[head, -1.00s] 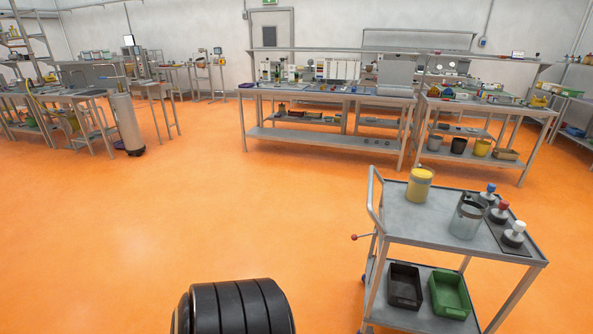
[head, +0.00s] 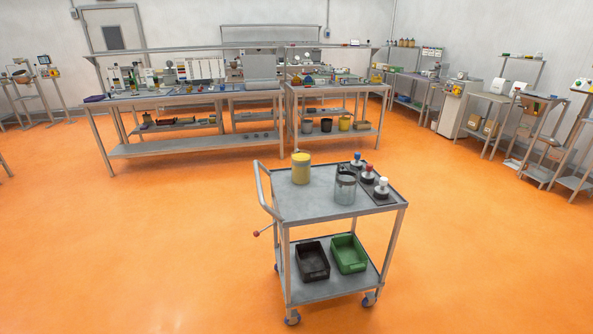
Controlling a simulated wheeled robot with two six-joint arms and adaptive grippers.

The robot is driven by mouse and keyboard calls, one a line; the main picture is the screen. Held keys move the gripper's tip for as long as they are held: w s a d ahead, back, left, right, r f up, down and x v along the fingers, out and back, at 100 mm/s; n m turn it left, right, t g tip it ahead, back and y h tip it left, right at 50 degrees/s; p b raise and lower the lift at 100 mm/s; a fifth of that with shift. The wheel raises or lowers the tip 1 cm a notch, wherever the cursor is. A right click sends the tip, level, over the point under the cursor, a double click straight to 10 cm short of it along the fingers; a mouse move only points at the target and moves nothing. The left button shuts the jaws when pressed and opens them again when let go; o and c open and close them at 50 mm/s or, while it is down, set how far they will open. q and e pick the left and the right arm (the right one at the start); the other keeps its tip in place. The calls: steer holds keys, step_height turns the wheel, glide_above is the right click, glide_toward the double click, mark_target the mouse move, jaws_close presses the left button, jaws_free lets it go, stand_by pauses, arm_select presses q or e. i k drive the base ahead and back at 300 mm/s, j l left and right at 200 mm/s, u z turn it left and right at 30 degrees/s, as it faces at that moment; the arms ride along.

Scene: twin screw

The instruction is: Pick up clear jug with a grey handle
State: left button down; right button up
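A clear jug (head: 345,188) stands upright on the top shelf of a grey metal cart (head: 310,208), right of the middle in the head view. A grey part shows at its rim, but I cannot make out the handle's shape. A yellow container (head: 301,168) stands to its left, apart from it. Neither of my grippers is in view.
Stampers with blue (head: 357,156), red (head: 368,170) and white knobs (head: 382,184) stand right of the jug. A black bin (head: 313,261) and a green bin (head: 348,254) sit on the lower shelf. Benches (head: 180,98) line the back. Orange floor (head: 130,260) around the cart is clear.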

mark_target(301, 159)
steer(key=z, duration=4.45)
steer(key=u, duration=4.45)
steer(key=i+j+u, duration=0.45)
steer(key=i+j, duration=0.05)
steer(key=i, duration=0.05)
